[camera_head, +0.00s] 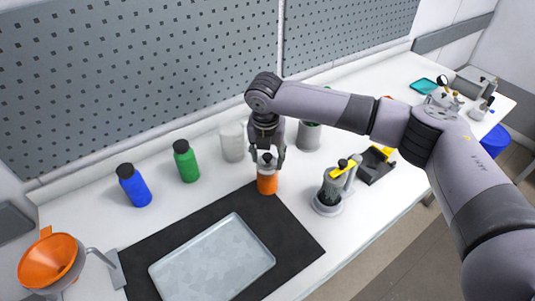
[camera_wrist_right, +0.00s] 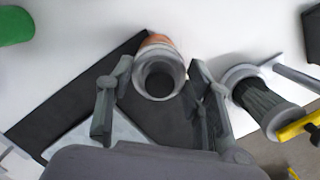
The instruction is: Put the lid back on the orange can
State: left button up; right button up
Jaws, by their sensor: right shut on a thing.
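The orange can (camera_head: 267,184) stands upright on the white bench by the far corner of the black mat. My right gripper (camera_head: 267,158) points down over it and is shut on the grey lid (camera_head: 266,163). In the right wrist view, the round lid (camera_wrist_right: 142,78) with its dark centre lies between the two fingers. A strip of the orange can (camera_wrist_right: 157,40) shows behind the lid. The lid is directly over the can's top, at or very near it; I cannot tell whether it is seated. My left gripper is not in view.
Blue (camera_head: 135,188) and green (camera_head: 187,164) bottles and a white container (camera_head: 232,142) stand left of the can. A metal tray (camera_head: 212,262) lies on the black mat (camera_head: 305,243). A grey device with a yellow handle (camera_head: 331,190) stands close on the right.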

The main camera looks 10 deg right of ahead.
jog(key=p, duration=0.3)
jog(key=shift+f, duration=0.15)
dwell(2.8)
dwell(0.3)
jog(key=o, duration=0.9)
jog(key=shift+o, duration=0.6)
jog(key=o, duration=0.4)
jog(key=shift+r+p, duration=3.55)
jog(key=shift+p, duration=0.15)
